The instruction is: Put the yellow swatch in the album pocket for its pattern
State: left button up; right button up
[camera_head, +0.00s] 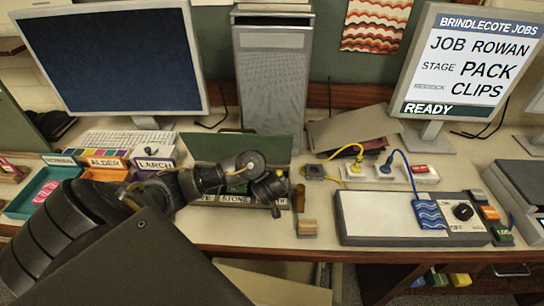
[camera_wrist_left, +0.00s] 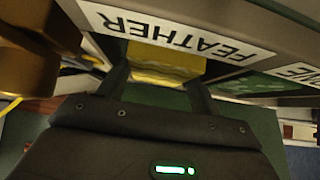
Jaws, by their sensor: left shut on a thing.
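My left gripper (camera_wrist_left: 155,88) is shut on the yellow swatch (camera_wrist_left: 168,64), which lies between its fingers in the left wrist view. The swatch is at the edge of the album pocket with the FEATHER label (camera_wrist_left: 180,34), upside down in that view. I cannot tell how far it is inside. The label ending in NE (camera_wrist_left: 298,74) is beside it. In the head view my left gripper (camera_head: 272,190) is over the right part of the green album (camera_head: 215,148), near the STONE label (camera_head: 238,198). The arm hides the swatch and other labels there. My right gripper is not in view.
A wooden block (camera_head: 307,228) and a brown upright object (camera_head: 299,197) stand close right of the album. A grey device (camera_head: 385,215) with a blue wavy swatch (camera_head: 429,213) is further right. Trays labelled ALDER (camera_head: 107,162) and LARCH (camera_head: 153,164) are at left. The monitor reads PACK.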

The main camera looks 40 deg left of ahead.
pick_arm(q)
jog(key=shift+w+f, duration=0.15)
jog(key=shift+f, duration=0.15)
jog(key=shift+r, duration=0.1)
jog(key=o, duration=0.8)
jog(key=shift+f, duration=0.2)
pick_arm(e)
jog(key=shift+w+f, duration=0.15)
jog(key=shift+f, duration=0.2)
